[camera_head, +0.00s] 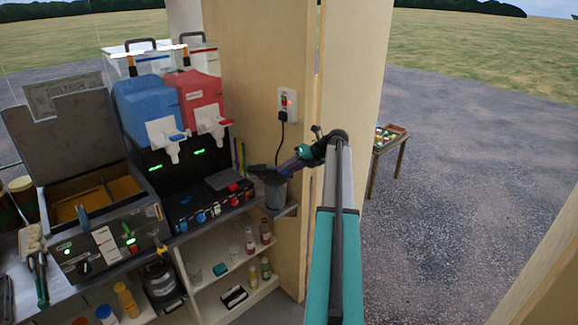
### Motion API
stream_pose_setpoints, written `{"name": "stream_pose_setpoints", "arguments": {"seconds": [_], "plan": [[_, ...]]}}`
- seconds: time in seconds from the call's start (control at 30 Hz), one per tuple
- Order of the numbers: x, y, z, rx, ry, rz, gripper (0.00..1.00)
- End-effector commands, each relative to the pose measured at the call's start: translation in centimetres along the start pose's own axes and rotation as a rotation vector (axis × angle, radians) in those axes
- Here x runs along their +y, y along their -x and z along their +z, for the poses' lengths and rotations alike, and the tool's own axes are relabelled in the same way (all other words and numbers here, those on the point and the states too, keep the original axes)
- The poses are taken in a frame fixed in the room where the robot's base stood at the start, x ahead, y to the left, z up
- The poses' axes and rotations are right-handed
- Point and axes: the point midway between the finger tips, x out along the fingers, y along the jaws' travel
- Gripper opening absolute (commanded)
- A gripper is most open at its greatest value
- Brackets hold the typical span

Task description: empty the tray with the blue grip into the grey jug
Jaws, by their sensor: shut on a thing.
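My gripper (299,157) is shut on the grip of a small dark tray (264,171), near the wooden wall panel. The grip (287,167) looks dark blue to purple. The tray reaches left and slightly down from the gripper, over the mouth of the grey jug (275,194). It appears tilted, but whether it touches the rim is unclear. The jug stands upright on the right end of the counter, and the tray hides its opening. What lies in the tray or jug cannot be seen.
Left of the jug stands a black machine (205,202) with blue and red tanks (203,97) above. A socket (287,105) with a plugged-in cable is on the wooden panel (245,75) behind. Shelves (235,262) with bottles are below. Open ground lies right, with a small table (388,150).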

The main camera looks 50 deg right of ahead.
Motion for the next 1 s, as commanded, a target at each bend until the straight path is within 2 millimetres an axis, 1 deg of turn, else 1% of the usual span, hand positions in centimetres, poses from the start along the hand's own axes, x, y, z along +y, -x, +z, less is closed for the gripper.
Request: {"name": "stream_pose_setpoints", "arguments": {"seconds": [0.03, 0.37, 0.4, 0.6, 1.0], "plan": [[0.2, -0.1, -0.6, -0.01, 0.011, -0.005, 0.04], [0.2, -0.7, -2.4, -0.085, 0.102, -0.042, 0.04], [-0.1, -1.1, -2.8, -0.097, 0.114, -0.047, 0.04], [-0.3, -1.7, -3.8, -0.148, 0.177, -0.073, 0.04], [-0.7, -2.2, -4.6, -0.202, 0.242, -0.099, 0.04]]}}
